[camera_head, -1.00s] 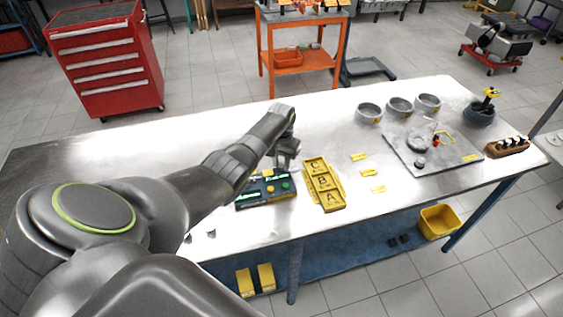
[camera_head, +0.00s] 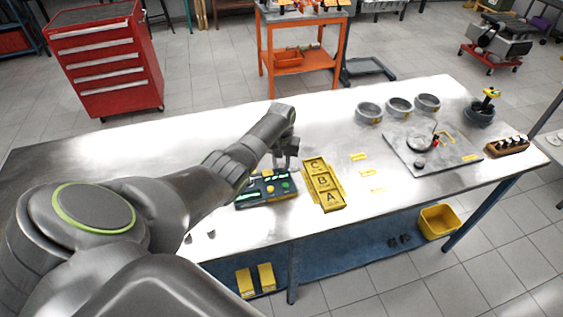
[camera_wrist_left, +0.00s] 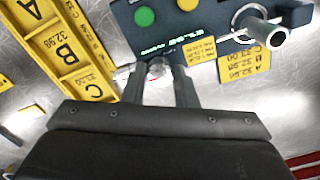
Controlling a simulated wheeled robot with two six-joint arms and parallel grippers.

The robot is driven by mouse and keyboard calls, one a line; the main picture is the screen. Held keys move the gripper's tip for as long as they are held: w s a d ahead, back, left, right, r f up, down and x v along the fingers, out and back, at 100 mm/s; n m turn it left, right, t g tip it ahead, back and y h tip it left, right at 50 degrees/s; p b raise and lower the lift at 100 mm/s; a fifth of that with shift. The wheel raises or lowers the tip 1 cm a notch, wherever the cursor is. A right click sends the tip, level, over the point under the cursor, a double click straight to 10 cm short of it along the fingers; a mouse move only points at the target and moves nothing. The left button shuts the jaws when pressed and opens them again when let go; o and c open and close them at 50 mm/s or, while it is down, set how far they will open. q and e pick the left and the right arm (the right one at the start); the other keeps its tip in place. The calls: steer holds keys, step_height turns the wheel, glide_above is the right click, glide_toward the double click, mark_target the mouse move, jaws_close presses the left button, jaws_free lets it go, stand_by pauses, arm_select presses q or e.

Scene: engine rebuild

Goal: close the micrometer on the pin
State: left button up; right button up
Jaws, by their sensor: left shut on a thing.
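The dark blue micrometer fixture (camera_head: 266,189) sits on the bench, with green and yellow buttons and lit green readouts. My left gripper (camera_head: 287,163) is at the fixture's far edge. In the left wrist view my left gripper (camera_wrist_left: 158,76) is shut on a small grey rounded piece (camera_wrist_left: 156,68) beside the fixture. The fingers hide most of this piece, and I cannot tell which part it is. My right gripper is not in view.
A yellow tray (camera_head: 341,207) marked A, B and C lies right of the fixture. Yellow labels (camera_head: 371,172), grey bowls (camera_head: 399,107) and a grey plate (camera_head: 408,163) with a gauge stand farther right. The bench (camera_head: 150,150) is clear at the back left.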

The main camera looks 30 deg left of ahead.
mark_target(282, 164)
arm_select(q)
steer(key=o, duration=1)
step_height(282, 164, up, 18)
steer(key=b, duration=0.1)
steer(key=shift+f+b, duration=0.2)
steer(key=shift+b, duration=0.2)
steer(key=shift+f, duration=0.15)
